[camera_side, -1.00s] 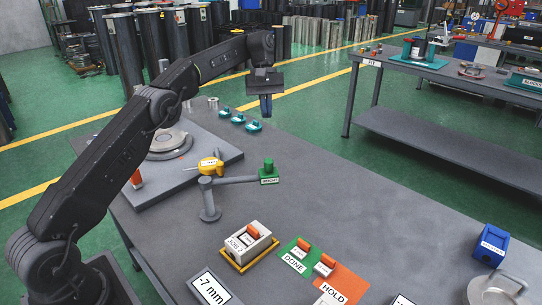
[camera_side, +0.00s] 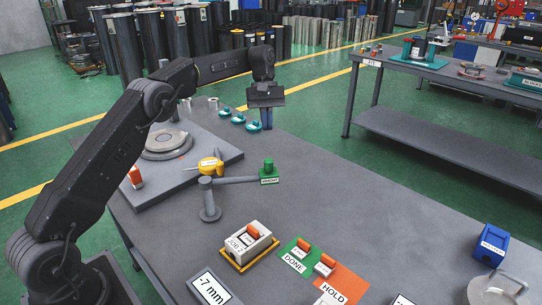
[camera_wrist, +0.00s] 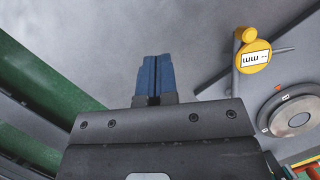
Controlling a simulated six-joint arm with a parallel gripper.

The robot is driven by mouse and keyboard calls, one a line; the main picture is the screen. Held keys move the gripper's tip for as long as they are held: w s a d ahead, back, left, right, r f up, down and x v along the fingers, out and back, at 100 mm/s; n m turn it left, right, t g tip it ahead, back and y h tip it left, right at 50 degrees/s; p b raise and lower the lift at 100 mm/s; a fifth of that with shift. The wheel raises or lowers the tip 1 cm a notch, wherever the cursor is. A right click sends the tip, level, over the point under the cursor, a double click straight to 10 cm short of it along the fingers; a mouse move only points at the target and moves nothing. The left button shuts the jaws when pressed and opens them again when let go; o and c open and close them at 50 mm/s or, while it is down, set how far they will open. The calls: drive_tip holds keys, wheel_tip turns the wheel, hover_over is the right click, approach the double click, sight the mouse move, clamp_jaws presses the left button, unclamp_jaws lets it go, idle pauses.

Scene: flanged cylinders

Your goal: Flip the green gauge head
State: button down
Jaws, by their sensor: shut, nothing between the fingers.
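The green gauge head (camera_side: 268,173) is a green block with a white label and a round knob on top, at the right end of a grey arm on a stand (camera_side: 209,200). It is upright in the side view, and I do not see it in the wrist view. My gripper (camera_side: 267,124) has blue fingers that point down; it is shut and empty, above and apart from the green head. The fingers also show close together in the wrist view (camera_wrist: 154,62). A yellow gauge (camera_side: 210,165) sits by the stand; it also shows in the wrist view (camera_wrist: 254,56).
A grey plate with a round disc (camera_side: 168,142) lies at the left. Several teal parts (camera_side: 238,118) stand near the table's back edge. A grey box (camera_side: 248,242), green and orange mats (camera_side: 338,288) and a blue block (camera_side: 491,241) are in front. The table right of the green head is clear.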

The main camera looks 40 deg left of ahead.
sight(275, 169)
drive_tip(key=s+d+f, duration=0.4)
drive_tip(key=d+f, duration=0.1)
drive_tip(key=f, duration=0.1)
drive_tip(key=shift+d+f, duration=0.2)
drive_tip(key=shift+f, duration=0.15)
drive_tip(key=shift+d, duration=0.1)
drive_tip(key=shift+s+d+m, duration=0.25)
drive_tip(key=shift+d+m, duration=0.15)
drive_tip(key=shift+d, duration=0.15)
drive_tip(key=shift+s+d+m, duration=0.2)
drive_tip(key=shift+d+m, duration=0.2)
drive_tip(key=shift+d, duration=0.1)
drive_tip(key=shift+s+d+m+g+y, duration=0.3)
drive_tip(key=shift+s+d+m+y, duration=0.35)
drive_tip(key=shift+s+d+m, duration=1.15)
drive_tip(key=shift+s+d+m+g+y, duration=0.3)
drive_tip(key=shift+s+d+m+y, duration=0.3)
drive_tip(key=shift+s+d+m, duration=1.2)
drive_tip(key=shift+s+d+m+g+y, duration=0.3)
drive_tip(key=shift+s+d+m+y, duration=0.4)
drive_tip(key=shift+s+m, duration=1.3)
drive_tip(key=shift+s+n, duration=0.6)
